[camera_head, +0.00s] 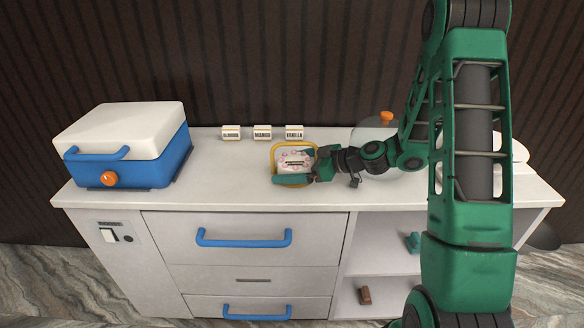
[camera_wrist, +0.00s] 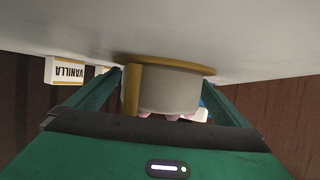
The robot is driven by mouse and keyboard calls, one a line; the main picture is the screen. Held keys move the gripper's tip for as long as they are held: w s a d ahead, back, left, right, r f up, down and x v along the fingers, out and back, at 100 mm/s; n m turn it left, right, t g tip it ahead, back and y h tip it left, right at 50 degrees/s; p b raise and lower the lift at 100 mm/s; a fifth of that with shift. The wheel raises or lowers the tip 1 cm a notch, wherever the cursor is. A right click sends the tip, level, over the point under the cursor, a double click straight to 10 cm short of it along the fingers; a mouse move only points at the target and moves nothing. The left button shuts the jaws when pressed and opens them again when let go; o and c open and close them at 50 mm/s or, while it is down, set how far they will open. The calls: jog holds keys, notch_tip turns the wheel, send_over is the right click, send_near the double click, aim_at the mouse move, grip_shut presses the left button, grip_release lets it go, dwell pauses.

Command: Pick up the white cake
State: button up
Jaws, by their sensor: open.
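The white cake (camera_head: 295,157) has pink dots on top and sits in a yellow-rimmed holder (camera_head: 273,151) on the white counter. My green gripper (camera_head: 299,166) is at the cake, reaching in from the right, with its fingers open. In the wrist view, the white side of the cake (camera_wrist: 172,90) shows between the two open fingers of my gripper (camera_wrist: 163,95). The yellow holder (camera_wrist: 132,90) has an upright part close to the left finger. I cannot tell whether either finger touches the cake.
Several small label blocks, one reading VANILLA (camera_head: 294,132), stand behind the cake. A blue and white cooler-like box (camera_head: 128,145) stands at the left. A clear dome with an orange knob (camera_head: 386,118) stands at the right, partly behind my arm. The counter (camera_head: 225,180) is clear left of the cake.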

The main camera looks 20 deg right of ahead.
jog(key=shift+c, duration=0.6)
jog(key=c, duration=1.2)
